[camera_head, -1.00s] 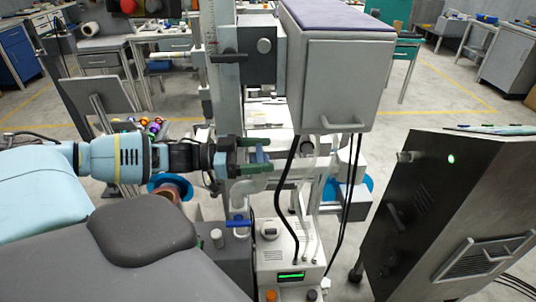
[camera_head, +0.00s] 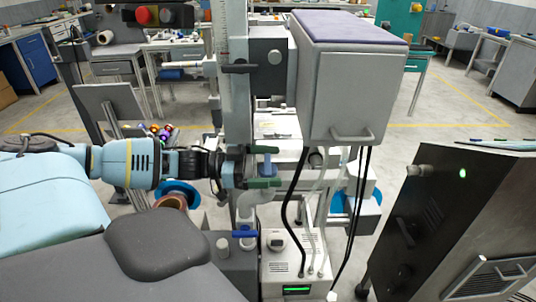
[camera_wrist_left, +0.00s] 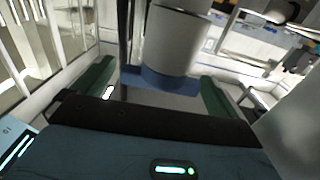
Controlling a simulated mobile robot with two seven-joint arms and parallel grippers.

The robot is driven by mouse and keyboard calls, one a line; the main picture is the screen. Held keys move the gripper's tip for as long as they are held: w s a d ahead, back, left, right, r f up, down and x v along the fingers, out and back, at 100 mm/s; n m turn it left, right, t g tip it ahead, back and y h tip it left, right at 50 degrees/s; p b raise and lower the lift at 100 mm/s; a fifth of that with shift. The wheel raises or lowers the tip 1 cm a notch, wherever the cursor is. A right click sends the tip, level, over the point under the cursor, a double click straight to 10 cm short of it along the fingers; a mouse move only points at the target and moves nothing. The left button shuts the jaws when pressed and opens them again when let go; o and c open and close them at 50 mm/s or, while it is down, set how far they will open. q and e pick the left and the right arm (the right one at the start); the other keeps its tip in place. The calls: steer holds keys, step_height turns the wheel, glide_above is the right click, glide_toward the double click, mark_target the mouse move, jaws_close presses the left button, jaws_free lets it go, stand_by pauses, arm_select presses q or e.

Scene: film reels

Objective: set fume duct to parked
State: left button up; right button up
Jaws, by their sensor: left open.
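A pale grey bent pipe (camera_head: 250,201), which looks like the fume duct, stands at the column in the middle of the head view. A blue grip piece (camera_head: 267,164) sits above its bend; the wrist view shows this blue piece (camera_wrist_left: 158,85) under a grey cylinder (camera_wrist_left: 176,40). My left gripper (camera_head: 264,167) is open, with one green finger on each side of the blue piece. In the wrist view its fingers (camera_wrist_left: 152,91) stand apart, with gaps beside the piece. Whether either finger touches it, I cannot tell. My right gripper is not in view.
A large grey box (camera_head: 345,85) with a purple top hangs at the right of the column (camera_head: 234,80). Dark hoses (camera_head: 291,200) run down from it to a white unit (camera_head: 294,262). A dark cabinet (camera_head: 440,215) stands at the right.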

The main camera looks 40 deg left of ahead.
arm_select(q)
steer(key=shift+a, duration=0.1)
steer(key=shift+s+a+r+p, duration=0.1)
steer(key=shift+s+a+p, duration=0.25)
steer(key=shift+s+p, duration=0.1)
steer(key=p+v, duration=0.3)
steer(key=v, duration=0.3)
steer(key=shift+s+a, duration=0.2)
steer(key=shift+s, duration=0.05)
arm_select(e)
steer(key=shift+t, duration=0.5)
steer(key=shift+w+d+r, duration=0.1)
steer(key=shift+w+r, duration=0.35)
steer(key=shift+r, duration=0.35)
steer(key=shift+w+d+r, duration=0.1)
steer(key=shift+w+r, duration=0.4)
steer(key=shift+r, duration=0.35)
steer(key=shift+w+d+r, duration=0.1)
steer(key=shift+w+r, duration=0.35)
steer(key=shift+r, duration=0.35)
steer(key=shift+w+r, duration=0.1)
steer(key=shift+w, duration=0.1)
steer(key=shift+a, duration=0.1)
